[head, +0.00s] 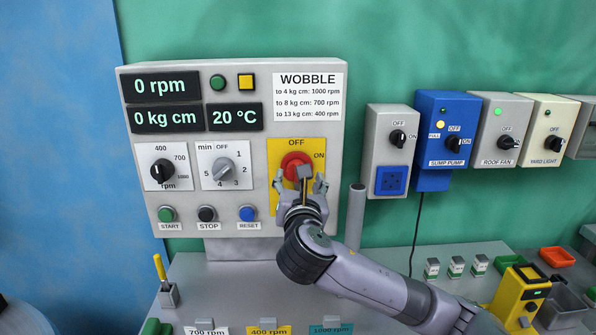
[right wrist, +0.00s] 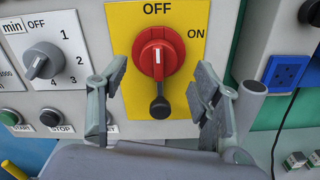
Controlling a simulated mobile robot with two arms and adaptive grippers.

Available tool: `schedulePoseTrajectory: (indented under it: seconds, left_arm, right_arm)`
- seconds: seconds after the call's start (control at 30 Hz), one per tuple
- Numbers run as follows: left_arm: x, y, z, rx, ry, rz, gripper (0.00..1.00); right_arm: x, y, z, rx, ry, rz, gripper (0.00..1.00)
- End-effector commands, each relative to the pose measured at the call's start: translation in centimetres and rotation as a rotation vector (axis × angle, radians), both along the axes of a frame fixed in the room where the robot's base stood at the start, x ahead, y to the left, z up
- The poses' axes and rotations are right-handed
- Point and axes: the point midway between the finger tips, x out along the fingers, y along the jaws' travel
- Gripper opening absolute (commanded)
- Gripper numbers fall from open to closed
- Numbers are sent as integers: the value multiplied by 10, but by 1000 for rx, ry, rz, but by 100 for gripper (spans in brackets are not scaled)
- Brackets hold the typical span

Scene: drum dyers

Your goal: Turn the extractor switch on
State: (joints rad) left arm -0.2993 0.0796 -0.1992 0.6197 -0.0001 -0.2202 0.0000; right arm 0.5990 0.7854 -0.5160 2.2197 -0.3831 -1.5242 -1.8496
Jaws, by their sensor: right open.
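A red rotary switch (head: 294,163) sits on a yellow plate marked OFF at the top and ON at the upper right, on the right part of the grey control panel (head: 300,70). No extractor label is readable. In the right wrist view the red switch (right wrist: 160,55) has a white mark pointing up toward OFF and a black-ended lever (right wrist: 160,105) hanging down. My right gripper (head: 300,182) is open in front of the plate. In the right wrist view its two fingers (right wrist: 160,90) stand left and right of the lever, apart from it. My left gripper is out of view.
A speed dial (head: 163,172), a minutes dial (head: 222,168) and START, STOP and RESET buttons are left of the switch. A grey post (head: 355,215) stands close right of my gripper. Switch boxes, including the blue sump pump box (head: 446,110), hang further right.

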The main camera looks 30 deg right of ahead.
Motion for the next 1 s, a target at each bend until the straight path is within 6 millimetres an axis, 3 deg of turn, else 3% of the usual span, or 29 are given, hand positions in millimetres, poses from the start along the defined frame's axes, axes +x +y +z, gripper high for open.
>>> schedulePoseTrajectory:
  seconds: [0.1, 0.3, 0.67, 1.0]
  left_arm:
    - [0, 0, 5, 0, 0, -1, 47]
    - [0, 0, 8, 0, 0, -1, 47]
    - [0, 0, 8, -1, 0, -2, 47]
    - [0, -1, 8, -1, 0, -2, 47]
  right_arm:
    - [19, -12, 1, 0, 0, -2, 59]
    - [37, -23, 0, 1, 0, 0, 59]
    - [42, -25, 0, 1, -1, 1, 59]
    - [41, -25, 0, 1, -1, 1, 37]
